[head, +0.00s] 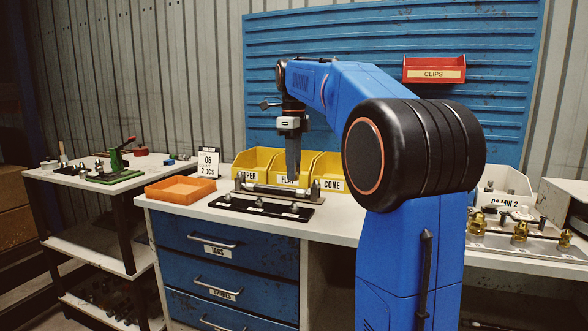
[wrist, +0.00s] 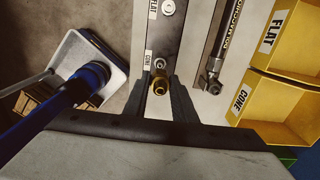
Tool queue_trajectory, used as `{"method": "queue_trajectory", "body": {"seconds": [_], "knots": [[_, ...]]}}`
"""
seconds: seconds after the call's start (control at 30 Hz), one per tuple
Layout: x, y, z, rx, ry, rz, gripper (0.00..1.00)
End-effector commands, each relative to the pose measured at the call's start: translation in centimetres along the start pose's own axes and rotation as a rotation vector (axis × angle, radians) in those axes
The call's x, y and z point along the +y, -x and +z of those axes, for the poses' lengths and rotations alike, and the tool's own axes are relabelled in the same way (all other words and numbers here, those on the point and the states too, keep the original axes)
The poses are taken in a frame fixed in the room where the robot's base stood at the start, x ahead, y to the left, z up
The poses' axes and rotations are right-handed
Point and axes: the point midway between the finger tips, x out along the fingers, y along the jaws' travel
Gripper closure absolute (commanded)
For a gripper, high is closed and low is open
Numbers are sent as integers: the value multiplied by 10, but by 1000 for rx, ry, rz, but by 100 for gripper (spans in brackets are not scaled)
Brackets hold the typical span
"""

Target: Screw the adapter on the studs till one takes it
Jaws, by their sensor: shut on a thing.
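My gripper (head: 293,174) points down above the bench, over the right part of the black stud board (head: 246,207). In the wrist view my gripper (wrist: 162,90) is shut on the brass adapter (wrist: 159,86), held upright between the fingertips. The stud board (wrist: 170,40) shows there too, with a FLAT label and a stud (wrist: 168,8) near the top edge. Another stud (wrist: 160,64) sits right by the adapter at the board's near end. I cannot tell whether adapter and stud touch. In the head view the fingers hide the adapter.
A hose piece (head: 280,191) lies on a rest behind the board. Yellow bins (head: 328,172) labelled TAPER, FLAT and CONE stand behind it. An orange tray (head: 180,190) and a number card (head: 208,162) are to the left. Brass fittings (head: 520,232) stand at the right.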

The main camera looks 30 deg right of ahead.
Motion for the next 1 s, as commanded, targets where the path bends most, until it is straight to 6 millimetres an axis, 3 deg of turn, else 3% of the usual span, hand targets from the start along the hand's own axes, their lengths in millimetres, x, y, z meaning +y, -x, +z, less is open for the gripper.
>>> {"method": "queue_trajectory", "body": {"seconds": [0.27, 1.0], "knots": [[0, -7, 0, 1, 0, 1, 100], [0, -56, 0, 0, 0, 0, 100]]}}
